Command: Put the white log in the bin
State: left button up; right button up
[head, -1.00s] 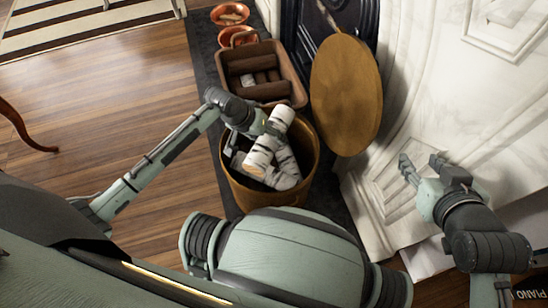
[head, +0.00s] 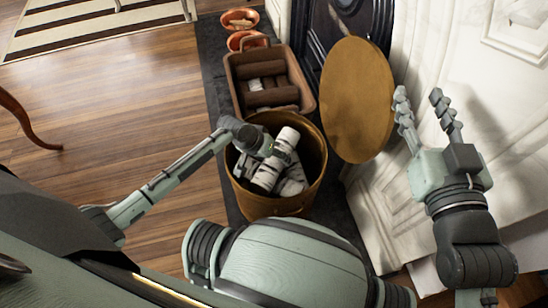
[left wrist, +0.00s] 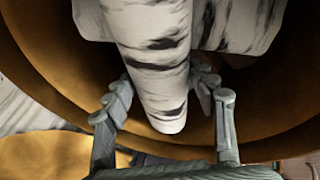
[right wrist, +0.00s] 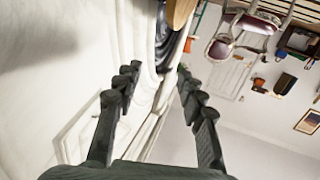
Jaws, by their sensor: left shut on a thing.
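The white log (head: 281,152), birch-like with dark marks, is tilted inside the mouth of the golden-brown bin (head: 244,200). My left gripper (head: 262,150) reaches into the bin and is shut on this log. In the left wrist view the log (left wrist: 155,62) runs between the two fingers (left wrist: 165,98), with bin wall around it. Other white logs (head: 291,182) lie below it in the bin. Whether the held log touches them I cannot tell. My right gripper (head: 420,112) is open and empty, raised near the white marble; its spread fingers (right wrist: 157,85) show in the right wrist view.
A brown basket (head: 233,72) with dark logs and a whitish one stands behind the bin. A round golden lid (head: 357,100) leans upright right of the bin. Copper bowls (head: 240,20) stand farther back. White marble (head: 375,215) bounds the right; wooden floor (head: 110,95) is open at left.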

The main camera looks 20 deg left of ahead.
aim_at(267, 160)
pick_arm(q)
jog(key=o, duration=1.6)
jog(key=shift+f, duration=0.1)
jog(key=shift+o, duration=0.2)
pick_arm(e)
jog(key=shift+r, duration=0.15)
